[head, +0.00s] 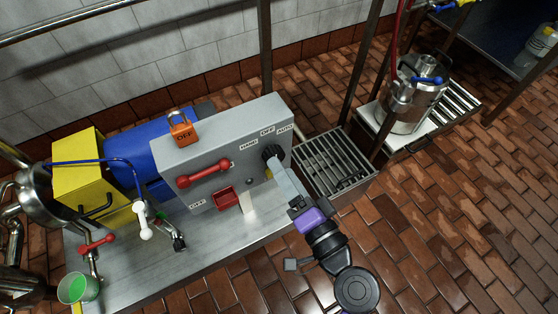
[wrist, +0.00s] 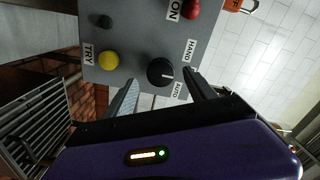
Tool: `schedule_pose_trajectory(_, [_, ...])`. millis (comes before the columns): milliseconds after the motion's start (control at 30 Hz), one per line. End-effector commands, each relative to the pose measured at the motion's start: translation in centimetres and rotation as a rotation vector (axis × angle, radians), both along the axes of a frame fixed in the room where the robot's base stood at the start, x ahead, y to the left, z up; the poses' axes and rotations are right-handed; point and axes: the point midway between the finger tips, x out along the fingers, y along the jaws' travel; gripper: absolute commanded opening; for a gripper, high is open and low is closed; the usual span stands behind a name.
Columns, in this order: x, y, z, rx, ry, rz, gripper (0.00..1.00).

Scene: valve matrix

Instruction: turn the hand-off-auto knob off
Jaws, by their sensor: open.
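The hand-off-auto knob (head: 272,152) is a round black knob at the right end of a grey panel, under the HAND, OFF and AUTO labels. In the wrist view the knob (wrist: 160,72) carries a white mark on its right side, pointing between the HAND and AUTO labels. The OFF label is not visible there, and I cannot read the exact setting. My gripper (wrist: 160,80) is open, with one finger on each side of the knob's lower part; contact is unclear. In the head view my gripper (head: 277,168) reaches the panel just below the knob.
An orange OFF lock (head: 183,131) sits on top. A floor grate (head: 333,163) and steel keg (head: 411,95) stand right.

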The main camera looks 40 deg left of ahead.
Motion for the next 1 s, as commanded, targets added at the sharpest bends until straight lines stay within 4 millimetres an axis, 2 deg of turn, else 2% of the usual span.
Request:
schedule_pose_trajectory(100, [-0.8, -1.9, 0.1, 0.0, 0.001, -0.003, 0.64])
schedule_pose_trajectory(300, [-1.5, -3.7, 0.0, 0.0, 0.001, 0.0, 0.64])
schedule_pose_trajectory(1000, [-1.3, -4.1, 0.0, 0.005, 0.006, -0.014, 0.64])
